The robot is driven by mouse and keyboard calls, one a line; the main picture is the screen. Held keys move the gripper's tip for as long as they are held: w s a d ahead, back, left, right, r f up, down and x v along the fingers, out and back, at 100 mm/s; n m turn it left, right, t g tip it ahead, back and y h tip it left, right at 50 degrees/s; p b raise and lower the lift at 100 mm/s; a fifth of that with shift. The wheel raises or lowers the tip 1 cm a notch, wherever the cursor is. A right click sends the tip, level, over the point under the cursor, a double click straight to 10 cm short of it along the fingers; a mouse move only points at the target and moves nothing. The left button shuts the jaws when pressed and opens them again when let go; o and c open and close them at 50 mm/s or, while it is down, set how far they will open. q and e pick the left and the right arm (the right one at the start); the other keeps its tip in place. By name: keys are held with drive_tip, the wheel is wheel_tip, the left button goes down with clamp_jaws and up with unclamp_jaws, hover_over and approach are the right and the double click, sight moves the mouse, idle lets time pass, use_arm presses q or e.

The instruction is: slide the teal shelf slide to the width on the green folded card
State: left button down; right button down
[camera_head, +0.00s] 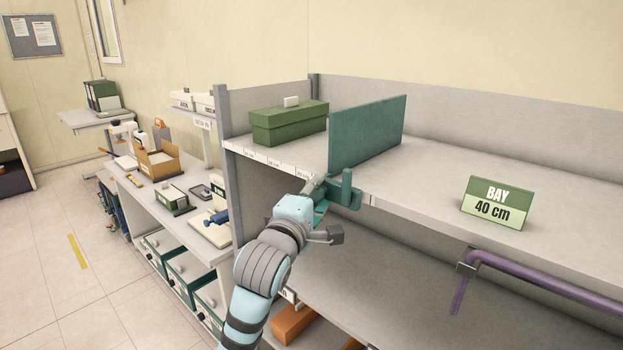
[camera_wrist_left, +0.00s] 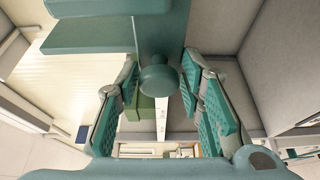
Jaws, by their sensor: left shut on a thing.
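The teal shelf slide (camera_head: 368,132) stands upright on the upper shelf as a tall panel, with a bracket and knob at the shelf's front edge. My left gripper (camera_head: 326,190) is at that front edge, shut on the slide's knob. In the left wrist view the slide's knob (camera_wrist_left: 159,79) sits between the two fingers of the gripper (camera_wrist_left: 160,97). The green folded card (camera_head: 496,204) stands on the shelf to the right and reads "BAY 40 cm". A marked strip (camera_head: 270,160) runs along the shelf's front edge; its small figures are hard to read, and the gripper hides part of it.
A green box (camera_head: 289,122) with a small white block on its lid stands left of the slide. The shelf between slide and card is clear. A purple bar (camera_head: 545,274) shows below the shelf's front edge at right. A cluttered workbench (camera_head: 150,195) stands at left.

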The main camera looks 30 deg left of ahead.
use_arm(q)
drive_tip(key=shift+s+d+r, duration=0.15)
drive_tip(key=shift+d, duration=0.4)
use_arm(e)
drive_tip(key=shift+s+r, duration=0.1)
drive_tip(key=shift+s, duration=0.2)
use_arm(q)
drive_tip(key=c, duration=1.3)
unclamp_jaws()
drive_tip(key=shift+c, duration=0.2)
drive_tip(key=shift+o, duration=0.3)
